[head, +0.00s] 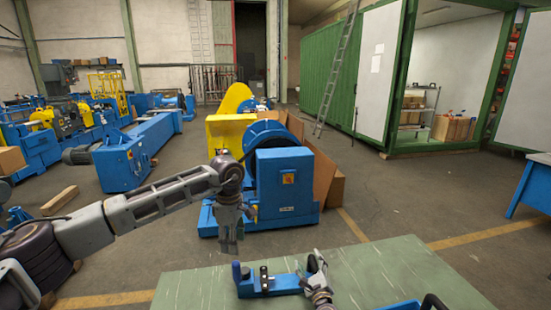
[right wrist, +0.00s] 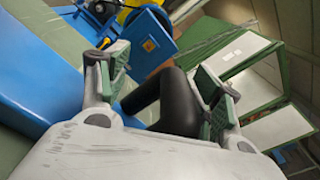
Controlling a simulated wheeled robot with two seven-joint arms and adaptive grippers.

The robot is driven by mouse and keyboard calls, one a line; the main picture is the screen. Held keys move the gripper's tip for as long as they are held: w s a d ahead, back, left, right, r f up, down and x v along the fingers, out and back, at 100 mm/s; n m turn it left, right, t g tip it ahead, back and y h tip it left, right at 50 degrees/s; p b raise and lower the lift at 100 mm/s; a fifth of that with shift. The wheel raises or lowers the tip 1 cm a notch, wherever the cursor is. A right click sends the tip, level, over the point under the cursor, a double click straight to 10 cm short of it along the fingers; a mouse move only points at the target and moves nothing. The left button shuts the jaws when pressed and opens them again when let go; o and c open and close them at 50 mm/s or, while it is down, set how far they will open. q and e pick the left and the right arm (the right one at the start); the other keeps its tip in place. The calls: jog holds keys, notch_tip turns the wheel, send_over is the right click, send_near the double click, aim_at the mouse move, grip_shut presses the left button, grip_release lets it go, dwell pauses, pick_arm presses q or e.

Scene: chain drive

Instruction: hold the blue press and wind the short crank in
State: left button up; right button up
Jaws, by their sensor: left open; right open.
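The blue press (head: 275,285) lies on the green-topped table, with a raised blue end at its left and a dark upright post on it. My left gripper (head: 230,245) is open and empty, pointing down above and left of the press. My right gripper (head: 316,264) is at the press's right end and covers part of it. In the right wrist view its jaws (right wrist: 158,88) are open. A thick black bent handle (right wrist: 178,100) shows between or just beyond the fingers; I cannot tell whether it is the short crank or touches them.
A blue item with a black handle (head: 434,301) is cut off at the bottom edge. A large blue machine (head: 285,180) stands on the floor behind the table.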

jog(key=shift+s+d+f, duration=0.1)
jog(key=shift+s+d, duration=0.05)
jog(key=shift+s, duration=1.15)
jog(key=shift+s+d+r, duration=0.1)
jog(key=shift+s+d, duration=0.05)
jog(key=shift+s, duration=1.1)
jog(key=shift+s+d+f, duration=0.1)
jog(key=shift+s+d, duration=0.05)
jog(key=shift+s, duration=1.15)
notch_tip(320, 180, up, 9)
jog(key=p, duration=0.9)
jog(key=shift+r+p, duration=0.55)
jog(key=shift+p, duration=0.05)
